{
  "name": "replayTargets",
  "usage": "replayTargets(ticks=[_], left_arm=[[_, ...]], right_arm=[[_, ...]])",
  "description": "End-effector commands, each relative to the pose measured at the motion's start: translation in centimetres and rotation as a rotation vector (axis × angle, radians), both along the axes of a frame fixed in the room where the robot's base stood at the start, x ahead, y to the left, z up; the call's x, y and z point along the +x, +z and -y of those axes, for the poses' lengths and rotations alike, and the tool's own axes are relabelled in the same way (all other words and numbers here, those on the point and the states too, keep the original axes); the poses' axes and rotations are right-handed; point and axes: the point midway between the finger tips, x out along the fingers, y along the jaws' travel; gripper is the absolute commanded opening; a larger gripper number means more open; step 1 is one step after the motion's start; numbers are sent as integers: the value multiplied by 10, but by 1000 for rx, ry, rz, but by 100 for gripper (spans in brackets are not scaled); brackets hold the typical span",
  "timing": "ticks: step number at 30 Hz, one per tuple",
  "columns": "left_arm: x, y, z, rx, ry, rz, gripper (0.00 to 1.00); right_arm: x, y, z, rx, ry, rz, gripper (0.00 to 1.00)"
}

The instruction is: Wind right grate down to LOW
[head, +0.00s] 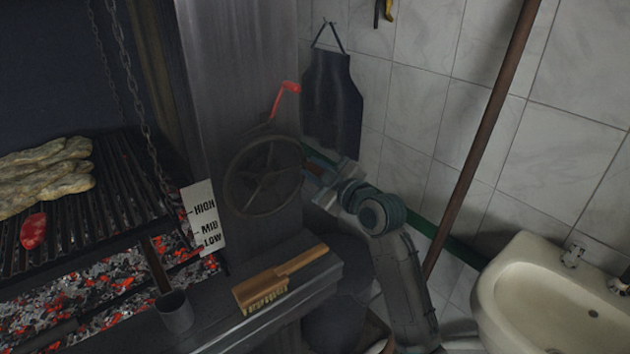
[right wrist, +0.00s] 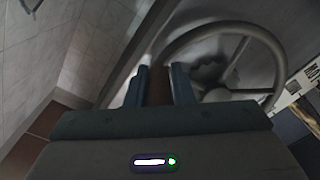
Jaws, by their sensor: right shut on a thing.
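The dark spoked hand wheel (head: 262,208) is mounted on the metal column right of the grill. It also shows in the right wrist view (right wrist: 268,48). My right gripper (head: 313,176) is at the wheel's right side, shut on a brown handle (right wrist: 158,90) that stands between its fingers in the right wrist view. The grill grate (head: 75,215) hangs on chains above the coals at left. A white scale plate (head: 196,196) reads HIGH, MID and LOW; the grate's near right corner is close to HIGH. My left gripper is not in view.
Pale food pieces (head: 48,170) and a red piece (head: 33,231) lie on the grate above glowing coals (head: 100,280). A wooden brush (head: 280,277) lies on the ledge below the wheel. A red crank (head: 287,88) sits above the wheel. A sink (head: 510,285) stands at right.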

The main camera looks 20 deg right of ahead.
Motion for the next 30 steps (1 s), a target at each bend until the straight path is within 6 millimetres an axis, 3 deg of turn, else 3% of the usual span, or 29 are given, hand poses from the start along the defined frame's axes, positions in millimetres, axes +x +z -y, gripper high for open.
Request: replayTargets(ticks=[6,23,24,26,30], left_arm=[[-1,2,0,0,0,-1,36],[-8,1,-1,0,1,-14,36],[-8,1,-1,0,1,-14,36],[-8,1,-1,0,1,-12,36],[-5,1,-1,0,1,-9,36]], right_arm=[[0,11,-1,5,0,5,0],[0,15,-1,7,0,6,0],[0,15,-1,7,0,6,29],[0,14,-1,6,-1,5,41],[0,13,-1,6,0,2,43]])
